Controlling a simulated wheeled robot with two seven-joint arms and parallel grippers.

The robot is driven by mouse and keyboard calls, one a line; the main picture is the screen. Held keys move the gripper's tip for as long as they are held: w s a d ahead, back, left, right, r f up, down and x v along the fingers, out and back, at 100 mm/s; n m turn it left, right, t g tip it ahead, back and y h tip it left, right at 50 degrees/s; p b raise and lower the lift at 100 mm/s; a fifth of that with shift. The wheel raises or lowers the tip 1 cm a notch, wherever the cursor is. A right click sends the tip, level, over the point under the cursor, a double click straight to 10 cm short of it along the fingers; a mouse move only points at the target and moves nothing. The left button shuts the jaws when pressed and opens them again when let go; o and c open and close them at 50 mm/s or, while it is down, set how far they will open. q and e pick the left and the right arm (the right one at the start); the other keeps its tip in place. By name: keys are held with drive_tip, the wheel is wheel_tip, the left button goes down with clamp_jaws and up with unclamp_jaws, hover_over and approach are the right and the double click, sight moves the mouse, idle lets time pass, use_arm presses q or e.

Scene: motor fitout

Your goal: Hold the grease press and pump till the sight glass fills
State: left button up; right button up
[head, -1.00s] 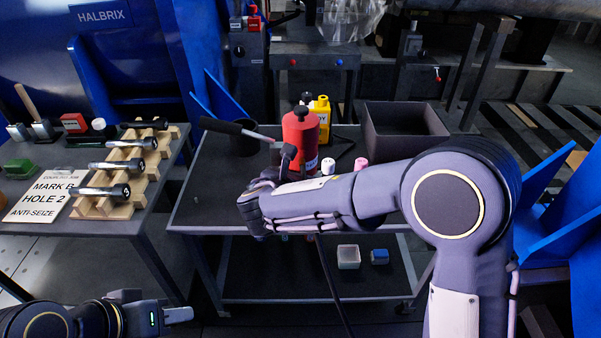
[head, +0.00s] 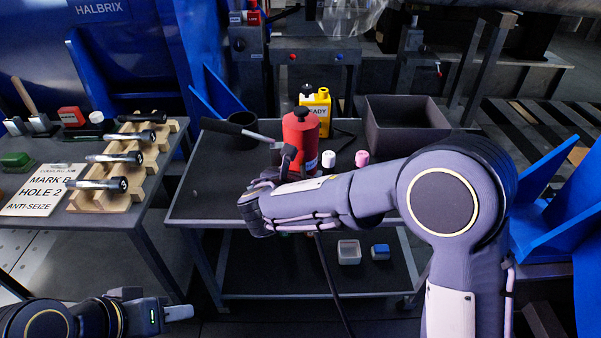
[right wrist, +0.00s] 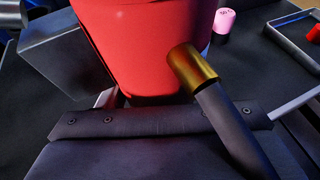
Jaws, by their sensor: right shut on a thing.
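The grease press (head: 300,130) is a red cylinder with a dark top knob, upright on the dark cart top. Its lever (head: 250,133) slants out to the upper left, ending in a black grip. My right gripper (head: 275,182) is shut on the press low on its near side; my own wrist hides much of the contact. In the right wrist view the red body (right wrist: 130,45) fills the middle, with a brass fitting (right wrist: 190,68) and black hose on it. I cannot make out the sight glass. My left gripper (head: 178,313) is at lower left, away from the press; its jaw gap is unclear.
The cart top (head: 205,190) also carries a yellow bottle (head: 318,105), a dark open bin (head: 405,130), a black cup (head: 242,128), and white and pink small containers. A side table at left holds a wooden rack (head: 100,198) of bolts and a sign (head: 42,190).

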drive_tip(key=shift+f+b, duration=1.15)
drive_tip(key=shift+f, duration=0.25)
drive_tip(key=o, duration=1.3)
drive_tip(key=shift+f, duration=0.15)
drive_tip(key=c, duration=1.3)
